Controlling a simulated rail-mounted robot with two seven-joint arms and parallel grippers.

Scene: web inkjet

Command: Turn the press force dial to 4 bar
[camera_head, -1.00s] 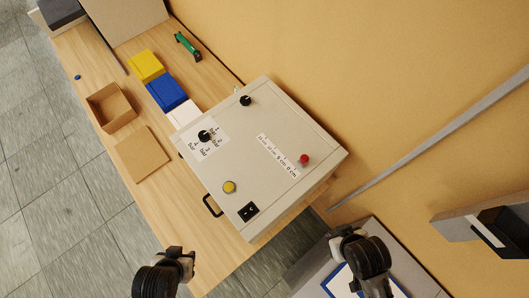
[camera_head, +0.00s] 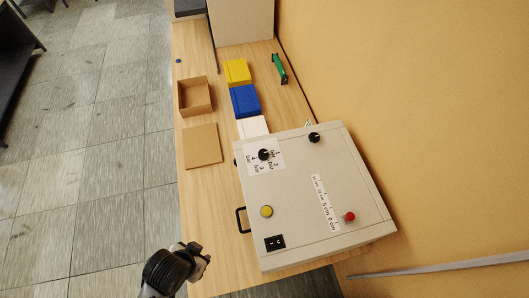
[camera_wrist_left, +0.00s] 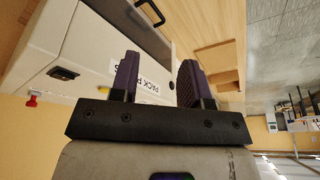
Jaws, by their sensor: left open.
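The press force dial (camera_head: 264,155) is a black knob on a white label with bar marks, at the upper left of the grey control box (camera_head: 300,235). The label's text is small, and I cannot tell which mark the dial points at. My left gripper (camera_head: 203,252) is left of the box's lower left corner, apart from the dial. In the left wrist view its two fingers (camera_wrist_left: 155,80) are spread and empty, with the box's side (camera_wrist_left: 70,40) beyond. My right gripper is not in view.
A black knob (camera_head: 314,137), a yellow button (camera_head: 266,211), a red knob (camera_head: 349,216) and a black switch (camera_head: 275,242) are on the box. A black handle (camera_head: 242,220) sticks out at its left. Yellow (camera_head: 237,71) and blue (camera_head: 245,101) blocks and an open cardboard box (camera_head: 195,96) lie behind.

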